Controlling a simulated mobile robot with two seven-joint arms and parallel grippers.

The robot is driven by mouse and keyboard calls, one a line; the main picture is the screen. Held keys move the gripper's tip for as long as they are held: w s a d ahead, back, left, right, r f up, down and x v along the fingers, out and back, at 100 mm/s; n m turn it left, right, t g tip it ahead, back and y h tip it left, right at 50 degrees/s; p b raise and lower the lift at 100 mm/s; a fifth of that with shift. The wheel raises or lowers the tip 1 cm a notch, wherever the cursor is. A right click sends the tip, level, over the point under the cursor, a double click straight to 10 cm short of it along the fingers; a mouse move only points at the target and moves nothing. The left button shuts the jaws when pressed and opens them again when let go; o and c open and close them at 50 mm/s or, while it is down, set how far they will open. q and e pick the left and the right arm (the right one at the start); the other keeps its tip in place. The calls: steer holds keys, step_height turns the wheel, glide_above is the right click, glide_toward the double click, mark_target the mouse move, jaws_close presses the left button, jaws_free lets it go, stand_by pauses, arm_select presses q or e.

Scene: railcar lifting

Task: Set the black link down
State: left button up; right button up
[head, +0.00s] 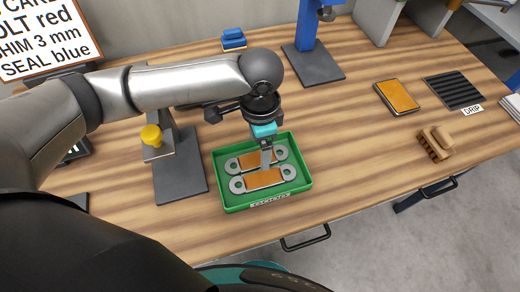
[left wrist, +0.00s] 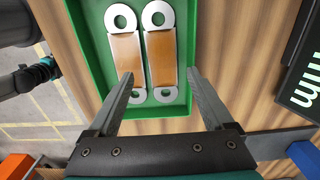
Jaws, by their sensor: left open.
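The green tray (head: 219,199) stands on the wooden bench below my left arm. Two flat links lie side by side in it, each with pale grey ring ends and an orange-brown middle: a far link (head: 282,153) and a near link (head: 265,179). The left wrist view also shows the links as a left one (left wrist: 125,48) and a right one (left wrist: 160,55). No link looks black. My left gripper (head: 267,163) is over the tray, pointing down. In the left wrist view its open, empty fingers (left wrist: 160,80) spread apart above the links' lower ends. My right gripper is out of view.
A stand with a yellow knob (head: 151,135) is left of the tray. A blue press (head: 308,40) stands behind. On the right are an orange-topped pad (head: 398,97), a black drip tray (head: 455,91) and a brown brush (head: 435,142). Bench between tray and pad is clear.

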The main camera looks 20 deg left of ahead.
arm_select(q)
step_height(320, 180, up, 8)
steer(key=p, duration=0.1)
steer(key=shift+r, duration=0.2)
stand_by(0.4)
